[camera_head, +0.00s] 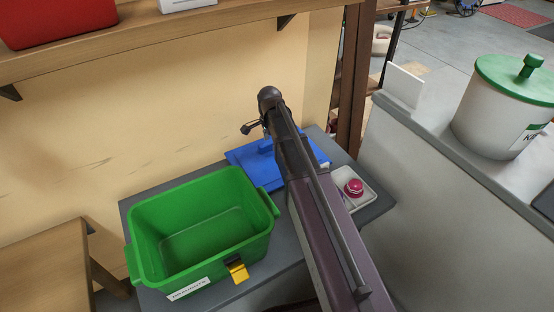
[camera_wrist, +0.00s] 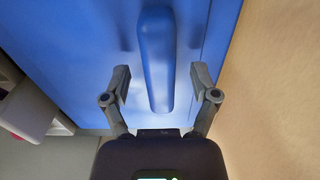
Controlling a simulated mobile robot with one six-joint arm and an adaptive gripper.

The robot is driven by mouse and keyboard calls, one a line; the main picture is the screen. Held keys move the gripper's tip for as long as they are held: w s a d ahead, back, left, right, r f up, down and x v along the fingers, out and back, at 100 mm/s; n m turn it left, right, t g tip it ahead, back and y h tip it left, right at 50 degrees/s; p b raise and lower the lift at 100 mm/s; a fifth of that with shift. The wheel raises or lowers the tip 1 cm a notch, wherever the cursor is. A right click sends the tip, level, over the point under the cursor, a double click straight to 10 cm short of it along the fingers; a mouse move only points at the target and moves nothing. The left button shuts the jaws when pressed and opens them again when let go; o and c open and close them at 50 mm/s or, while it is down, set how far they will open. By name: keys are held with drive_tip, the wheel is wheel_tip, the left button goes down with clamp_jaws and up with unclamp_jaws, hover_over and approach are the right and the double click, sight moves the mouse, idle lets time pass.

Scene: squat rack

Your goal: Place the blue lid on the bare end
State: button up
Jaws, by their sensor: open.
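The blue lid (camera_head: 250,163) lies on the grey table (camera_head: 291,242) behind the green bin, partly hidden by my arm. Its raised bar handle (camera_wrist: 157,60) fills the middle of the wrist view, with the flat lid (camera_wrist: 85,45) around it. My gripper (camera_wrist: 160,82) is open, one finger on each side of the handle's near end, and nothing is held. In the head view my gripper (camera_head: 252,128) shows small above the lid. The green bin (camera_head: 200,178) stands open and looks empty, with a yellow clasp (camera_head: 238,271) and a white label in front.
A pale tray (camera_head: 357,201) with a red knob-like item (camera_head: 353,187) sits right of my arm. A grey counter (camera_head: 420,150) with a green-lidded white canister (camera_head: 500,115) stands to the right. A wall and wooden shelf (camera_head: 150,35) bound the back.

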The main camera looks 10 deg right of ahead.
clamp_jaws()
idle(0.3)
drive_tip(key=shift+r, duration=0.15)
